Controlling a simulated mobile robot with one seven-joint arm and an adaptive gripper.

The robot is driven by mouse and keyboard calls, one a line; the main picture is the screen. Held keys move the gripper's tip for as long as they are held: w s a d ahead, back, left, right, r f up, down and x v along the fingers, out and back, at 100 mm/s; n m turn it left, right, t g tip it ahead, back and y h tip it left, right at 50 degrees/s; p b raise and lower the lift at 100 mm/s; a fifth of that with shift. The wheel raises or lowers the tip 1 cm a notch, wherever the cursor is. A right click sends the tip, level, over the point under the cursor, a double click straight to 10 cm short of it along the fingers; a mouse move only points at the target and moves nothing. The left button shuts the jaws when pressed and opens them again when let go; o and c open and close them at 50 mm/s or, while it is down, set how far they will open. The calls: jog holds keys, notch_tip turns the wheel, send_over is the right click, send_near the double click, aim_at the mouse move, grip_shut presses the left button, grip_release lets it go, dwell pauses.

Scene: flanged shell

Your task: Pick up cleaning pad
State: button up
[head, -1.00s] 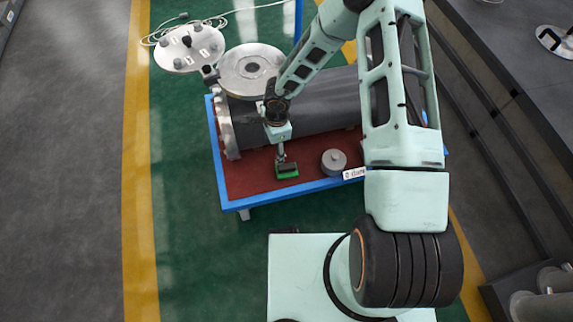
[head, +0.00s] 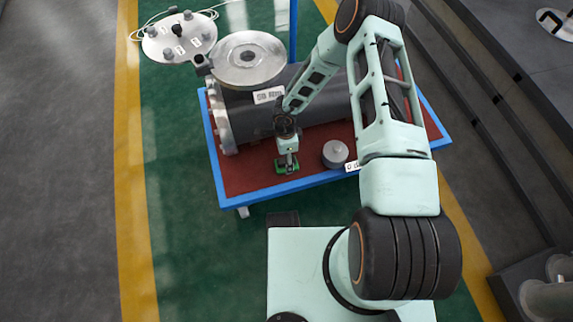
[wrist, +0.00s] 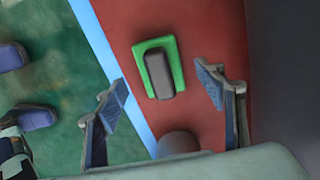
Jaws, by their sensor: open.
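The cleaning pad (wrist: 176,58) is a green rectangle with a dark grey block-like handle on top. It lies on the red top of the blue-edged table (head: 240,183), near the front edge. In the head view the pad (head: 280,167) shows only partly, at the tip of my gripper (head: 287,163). In the wrist view my gripper (wrist: 160,103) is open, with its two fingers wide apart. The pad lies between and beyond the fingertips in that view, and nothing is held. Whether a finger touches the pad cannot be told.
A grey cylinder weight (head: 335,153) stands right of the pad; it also shows in the wrist view (wrist: 178,143). A large dark flanged shell (head: 245,120) lies behind the pad. A round metal plate (head: 180,36) stands at the back left. Green floor (head: 180,220) is clear in front.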

notch_tip(320, 180, down, 4)
jog(key=shift+d+r+b, duration=0.1)
jog(key=shift+r+b, duration=0.05)
jog(key=shift+b, duration=0.45)
jog(key=shift+r, duration=0.1)
jog(key=c, duration=1.3)
jog(key=shift+r, duration=0.15)
